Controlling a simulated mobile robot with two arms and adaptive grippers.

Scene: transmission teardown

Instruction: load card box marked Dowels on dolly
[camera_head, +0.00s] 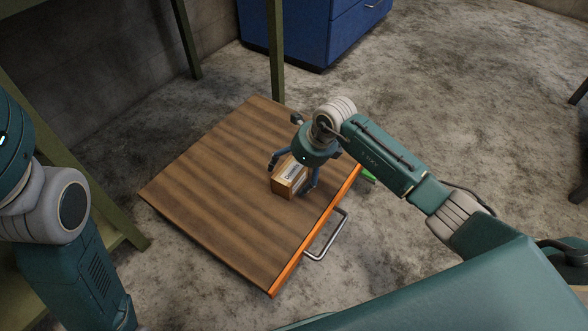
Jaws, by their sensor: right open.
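The card box marked Dowels (289,178) is a small brown box with a white label. It sits on the wooden deck of the dolly (215,190), near the deck's right edge, or very close above it. My right gripper (293,175) points down over the box, with its fingers on either side of it. The jaws are open; whether a finger touches the box cannot be told. The gripper body hides part of the box's top and back. My left arm shows at the left edge, but its gripper is out of view.
The dolly has an orange front edge and a metal handle (327,236). A small green thing (369,176) lies beside its right corner, partly hidden. A blue cabinet (318,30) and green bench legs (276,50) stand behind. The concrete floor at right is mostly clear.

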